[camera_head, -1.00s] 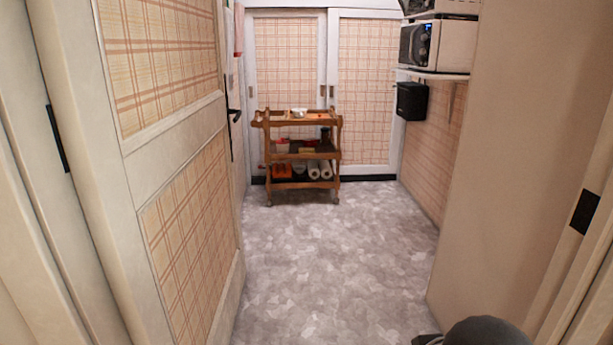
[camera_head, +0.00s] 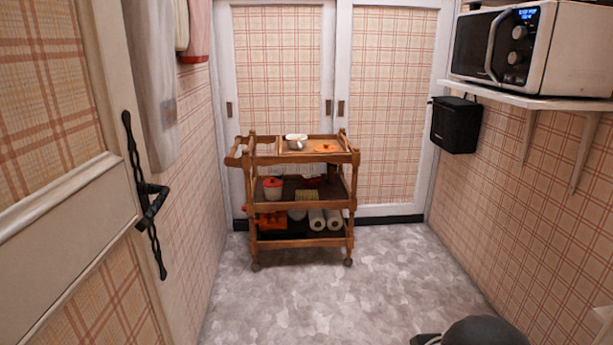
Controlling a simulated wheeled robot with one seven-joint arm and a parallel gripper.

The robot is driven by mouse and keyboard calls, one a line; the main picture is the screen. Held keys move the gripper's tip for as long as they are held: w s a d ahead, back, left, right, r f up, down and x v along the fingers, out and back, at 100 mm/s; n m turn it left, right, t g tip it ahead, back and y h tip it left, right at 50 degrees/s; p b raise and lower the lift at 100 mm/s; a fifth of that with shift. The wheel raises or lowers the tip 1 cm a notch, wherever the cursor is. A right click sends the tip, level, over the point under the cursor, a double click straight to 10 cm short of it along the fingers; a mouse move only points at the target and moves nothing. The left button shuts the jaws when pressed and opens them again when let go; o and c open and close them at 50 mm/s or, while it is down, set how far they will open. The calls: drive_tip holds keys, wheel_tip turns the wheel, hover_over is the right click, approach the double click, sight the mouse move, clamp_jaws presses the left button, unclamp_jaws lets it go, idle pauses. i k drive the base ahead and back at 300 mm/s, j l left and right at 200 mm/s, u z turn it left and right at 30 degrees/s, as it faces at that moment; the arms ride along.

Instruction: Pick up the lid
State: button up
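A small flat orange piece with a raised middle (camera_head: 326,148), which looks like a lid, lies on the top tray of a wooden trolley (camera_head: 300,241). A small pale pot or bowl (camera_head: 296,141) stands to its left on the same tray. A light jar with a red top (camera_head: 272,187) stands on the middle shelf. The trolley is ahead, against the sliding doors. A dark rounded part of my arm shows at the bottom right edge. My gripper's fingers are not in view.
An open door with a black handle (camera_head: 148,205) is close on the left. A microwave (camera_head: 540,48) sits on a wall shelf (camera_head: 555,102) at the right, above a black box (camera_head: 456,125). The grey floor (camera_head: 340,300) up to the trolley is clear.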

sight(326, 147)
drive_tip(key=i, duration=1.05)
drive_tip(key=i+u, duration=0.1)
drive_tip(key=i, duration=1)
drive_tip(key=i+l, duration=0.2)
drive_tip(key=i, duration=0.85)
